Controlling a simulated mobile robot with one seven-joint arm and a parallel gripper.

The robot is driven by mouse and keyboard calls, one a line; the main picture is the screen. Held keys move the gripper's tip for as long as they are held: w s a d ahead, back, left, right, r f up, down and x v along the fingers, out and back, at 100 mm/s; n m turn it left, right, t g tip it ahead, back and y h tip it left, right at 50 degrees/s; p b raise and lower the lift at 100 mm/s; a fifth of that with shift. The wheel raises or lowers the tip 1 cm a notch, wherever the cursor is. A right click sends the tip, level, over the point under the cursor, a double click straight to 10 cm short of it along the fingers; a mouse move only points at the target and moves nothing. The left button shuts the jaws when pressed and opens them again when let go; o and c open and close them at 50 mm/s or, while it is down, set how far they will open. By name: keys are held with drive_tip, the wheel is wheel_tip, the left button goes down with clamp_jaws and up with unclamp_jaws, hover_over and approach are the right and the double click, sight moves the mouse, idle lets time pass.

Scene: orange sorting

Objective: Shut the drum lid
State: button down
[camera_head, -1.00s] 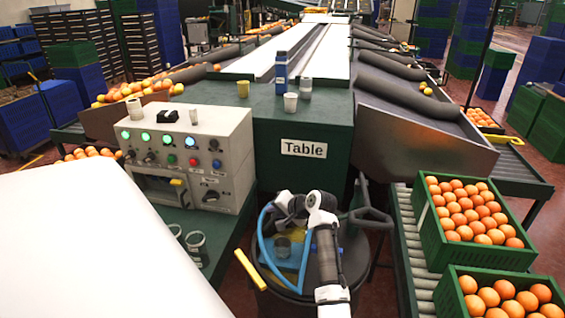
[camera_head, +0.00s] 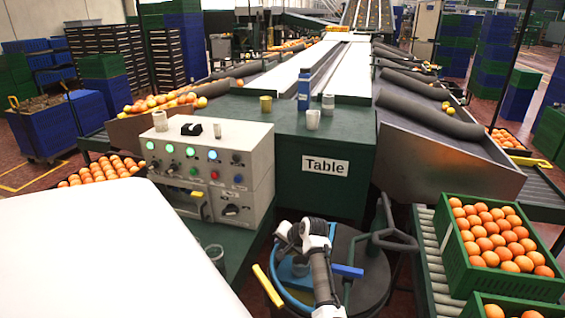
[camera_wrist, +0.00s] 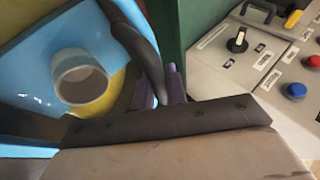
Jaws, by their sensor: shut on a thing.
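The dark round drum (camera_head: 381,293) stands at the bottom middle of the head view, below the table. Blue sheeting, yellow material and a grey cup (camera_wrist: 80,76) show at its left part; its right part is dark. A dark bent handle (camera_head: 395,238) stands up at its right. I cannot tell clearly where the lid's edge lies. My gripper (camera_wrist: 160,88) is at the drum's left side, its purple fingers shut on a dark curved bar (camera_wrist: 138,42). I cannot tell whether this bar belongs to the lid. My arm hides part of the drum in the head view.
A control box (camera_head: 215,165) with knobs and lit buttons stands close to the left. The green table (camera_head: 325,185) is just behind the drum. Orange-filled crates (camera_head: 500,275) on a roller conveyor (camera_head: 430,262) are close to the right. A white surface (camera_head: 95,255) fills the lower left.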

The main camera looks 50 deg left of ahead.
drive_tip(key=c, duration=1.4)
unclamp_jaws()
drive_tip(key=shift+d, duration=0.1)
drive_tip(key=b+v, duration=0.2)
drive_tip(key=v, duration=1.1)
drive_tip(key=shift+d+r, duration=0.25)
drive_tip(key=shift+r, duration=0.1)
drive_tip(key=shift+a+r, duration=0.1)
